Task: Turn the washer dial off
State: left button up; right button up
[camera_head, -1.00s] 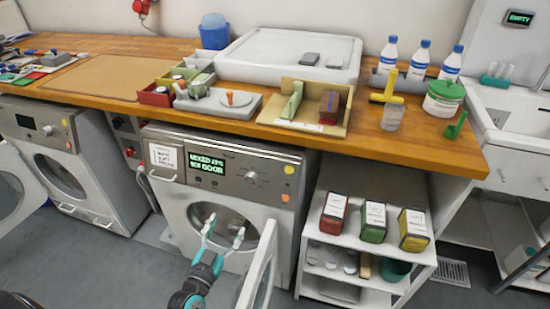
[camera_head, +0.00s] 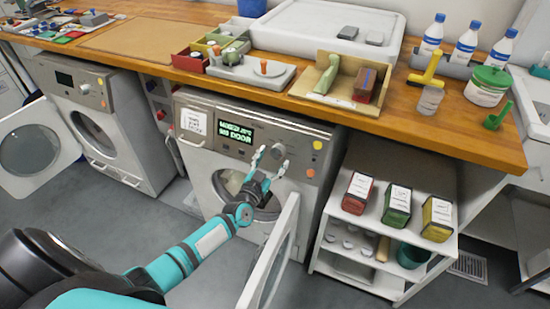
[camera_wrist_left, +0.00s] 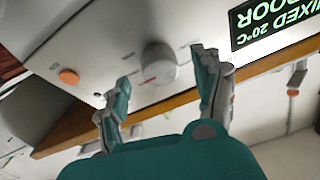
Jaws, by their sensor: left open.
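The washer (camera_head: 290,140) stands under the wooden counter, with a grey front panel and its round door (camera_head: 275,250) swung open. Its lit green display (camera_head: 236,132) reads "MIXED 20°C" with a line ending in "DOOR". The round silver dial (camera_head: 277,151) is to the right of the display, partly behind my gripper. In the left wrist view the dial (camera_wrist_left: 158,64) shows between and beyond the fingertips. My left gripper (camera_head: 270,160) is open and empty in front of the panel. The wrist view shows the open fingers (camera_wrist_left: 162,74) on either side of the dial, apparently not touching it. My right gripper is not seen.
An orange button (camera_wrist_left: 69,76) is on the panel near the dial. A second machine (camera_head: 105,120) with an open door stands left. A shelf (camera_head: 385,245) with several tins stands right. The counter edge (camera_head: 380,128) overhangs the panel.

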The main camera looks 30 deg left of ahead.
pick_arm(q)
jog(key=shift+w, duration=1.1)
jog(key=c, duration=1.2)
